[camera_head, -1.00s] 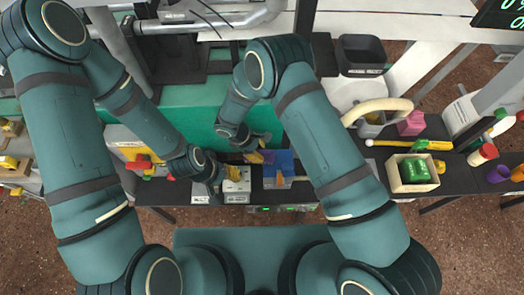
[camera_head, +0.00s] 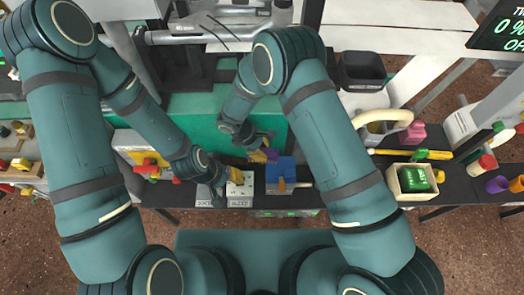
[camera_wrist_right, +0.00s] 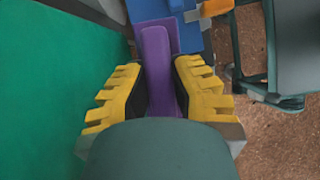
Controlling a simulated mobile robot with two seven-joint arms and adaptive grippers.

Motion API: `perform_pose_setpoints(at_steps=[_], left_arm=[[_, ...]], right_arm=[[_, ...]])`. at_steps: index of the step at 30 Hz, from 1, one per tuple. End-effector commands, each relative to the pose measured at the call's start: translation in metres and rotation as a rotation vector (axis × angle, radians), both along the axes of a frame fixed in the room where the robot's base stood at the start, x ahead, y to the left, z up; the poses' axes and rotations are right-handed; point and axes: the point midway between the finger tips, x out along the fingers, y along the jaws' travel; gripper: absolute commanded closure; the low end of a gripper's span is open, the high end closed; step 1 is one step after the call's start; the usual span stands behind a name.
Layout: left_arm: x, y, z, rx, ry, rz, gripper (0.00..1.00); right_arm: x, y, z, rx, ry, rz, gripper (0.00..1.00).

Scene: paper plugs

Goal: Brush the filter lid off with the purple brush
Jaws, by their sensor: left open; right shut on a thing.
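The purple brush (camera_wrist_right: 158,70) is between the yellow pads of my right gripper (camera_wrist_right: 160,95), which is shut on its handle. In the head view only a bit of purple (camera_head: 272,154) shows beside my right gripper (camera_head: 262,153). The brush's far end reaches over a blue thing in the wrist view. A blue box (camera_head: 281,170) with an orange piece on its front stands just below my right gripper; I take it to be the filter, and cannot tell its lid apart. My left gripper (camera_head: 227,181) is open by the white boxes, left of the blue box.
White labelled boxes (camera_head: 240,197) stand left of the blue box. A green surface (camera_head: 185,122) lies behind. A black bin (camera_head: 361,68) is further back.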

Motion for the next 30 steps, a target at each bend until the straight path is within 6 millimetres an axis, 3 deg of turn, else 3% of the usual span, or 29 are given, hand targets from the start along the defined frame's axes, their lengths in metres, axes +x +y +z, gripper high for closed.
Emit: perform_pose_setpoints(at_steps=[10,21,30], left_arm=[[0.0,0.0,0.001,0.0,0.0,0.0,0.55],[0.0,0.0,0.018,0.0,0.0,0.0,0.55],[0.0,0.0,0.017,0.0,0.0,0.0,0.55]], right_arm=[[0.0,0.0,0.003,0.0,0.0,0.0,1.0],[0.0,0.0,0.03,0.001,0.0,0.0,1.0],[0.0,0.0,0.029,0.0,0.0,0.0,1.0]])
